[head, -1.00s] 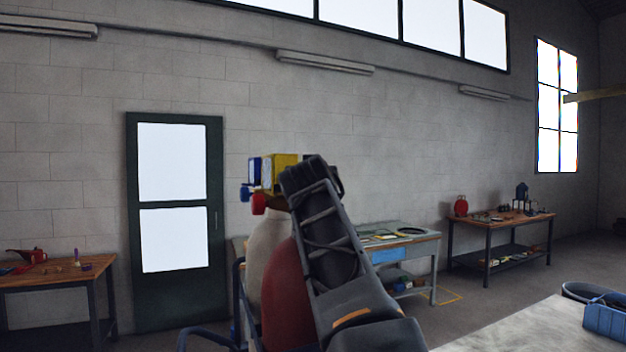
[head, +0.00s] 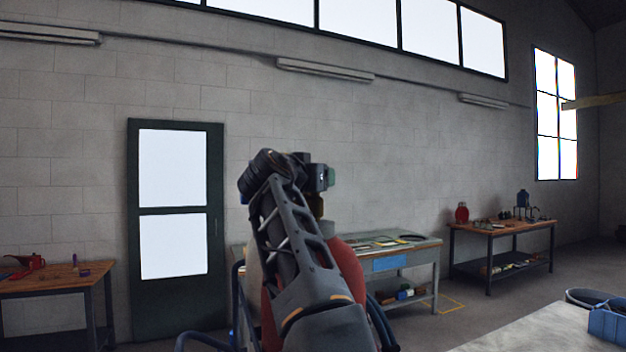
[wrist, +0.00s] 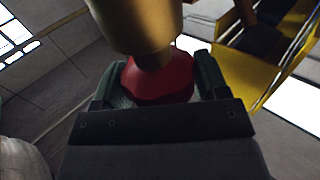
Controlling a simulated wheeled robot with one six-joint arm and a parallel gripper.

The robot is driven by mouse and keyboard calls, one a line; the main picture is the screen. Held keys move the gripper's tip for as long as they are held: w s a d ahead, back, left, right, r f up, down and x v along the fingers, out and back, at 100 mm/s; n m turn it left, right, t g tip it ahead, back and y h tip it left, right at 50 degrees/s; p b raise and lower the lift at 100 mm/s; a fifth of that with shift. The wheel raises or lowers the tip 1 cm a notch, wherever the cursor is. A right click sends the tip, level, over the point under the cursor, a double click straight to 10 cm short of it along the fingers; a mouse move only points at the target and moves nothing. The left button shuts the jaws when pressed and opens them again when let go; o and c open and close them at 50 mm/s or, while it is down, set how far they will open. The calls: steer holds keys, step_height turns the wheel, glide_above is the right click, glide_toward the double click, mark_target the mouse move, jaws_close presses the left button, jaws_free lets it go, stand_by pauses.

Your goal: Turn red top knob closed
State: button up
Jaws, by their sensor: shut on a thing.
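The red knob (wrist: 160,82) sits below a brass fitting (wrist: 140,25) in the wrist view. My gripper (wrist: 155,90) has its two green-padded fingers on either side of the knob and is shut on it. In the head view my arm covers the knob and most of the valve area. A red cylinder (head: 347,265) and a pale cylinder (head: 252,270) show partly behind my arm.
A yellow part (wrist: 240,75) is close on the right in the wrist view. A blue tubular frame (head: 380,322) surrounds the cylinders. A grey workbench (head: 420,252) stands behind, and a dark door (head: 217,300) is to the left.

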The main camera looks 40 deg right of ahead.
steer(key=shift+f, duration=0.1)
steer(key=o, duration=0.8)
steer(key=shift+o, duration=0.6)
steer(key=shift+s, duration=0.1)
steer(key=shift+r+t+y, duration=0.2)
steer(key=shift+t+y, duration=0.1)
steer(key=shift+t, duration=0.1)
